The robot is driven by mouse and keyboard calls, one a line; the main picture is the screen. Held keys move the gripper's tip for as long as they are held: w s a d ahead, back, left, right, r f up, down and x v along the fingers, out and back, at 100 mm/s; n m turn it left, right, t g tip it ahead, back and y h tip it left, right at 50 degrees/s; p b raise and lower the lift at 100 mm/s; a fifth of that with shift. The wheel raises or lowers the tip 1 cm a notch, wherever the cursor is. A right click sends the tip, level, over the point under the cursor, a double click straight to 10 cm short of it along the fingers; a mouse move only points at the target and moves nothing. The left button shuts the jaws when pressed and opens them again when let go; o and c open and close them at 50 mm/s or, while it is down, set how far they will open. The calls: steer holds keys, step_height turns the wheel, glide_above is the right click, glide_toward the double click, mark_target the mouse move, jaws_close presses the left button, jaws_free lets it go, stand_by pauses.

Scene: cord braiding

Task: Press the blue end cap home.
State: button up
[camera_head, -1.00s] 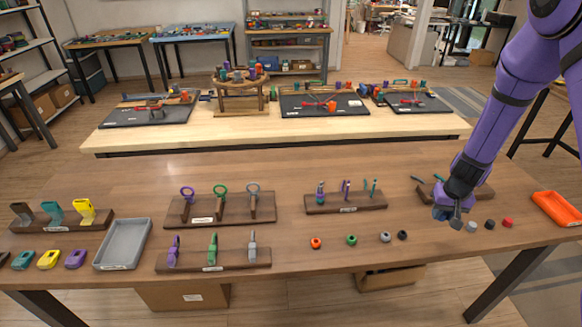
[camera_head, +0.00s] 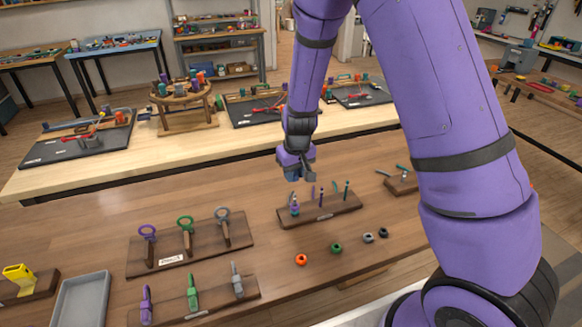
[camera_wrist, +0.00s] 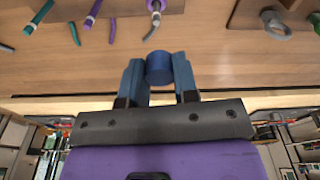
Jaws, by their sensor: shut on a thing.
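My gripper (camera_wrist: 159,78) is shut on the blue end cap (camera_wrist: 159,67), a short blue cylinder held between its two blue fingers. In the head view my gripper (camera_head: 296,174) is above the back left part of a dark wooden rack (camera_head: 325,213) with thin upright rods. At the rack's left end stands a rod with a purple and pale fitting (camera_head: 294,206); it also shows in the wrist view (camera_wrist: 155,8), beyond the cap. A purple rod (camera_head: 321,198) and a green rod (camera_head: 346,190) stand farther right. The cap is apart from the rods in the wrist view.
Orange (camera_head: 301,260), green (camera_head: 336,248), grey (camera_head: 368,237) and dark (camera_head: 383,232) round caps lie in front of the rack. A ring holder (camera_head: 189,246) stands to the left, with a grey tray (camera_head: 80,305).

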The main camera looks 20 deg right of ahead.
mark_target(295, 195)
steer(key=shift+d+f, duration=0.15)
steer(key=shift+f, duration=3.25)
steer(key=shift+f, duration=0.2)
steer(key=o, duration=1.3)
steer(key=shift+r, duration=0.1)
steer(key=shift+s+r, duration=0.25)
steer(key=shift+r, duration=1.2)
steer(key=shift+s+r, duration=0.2)
steer(key=shift+r, duration=1.25)
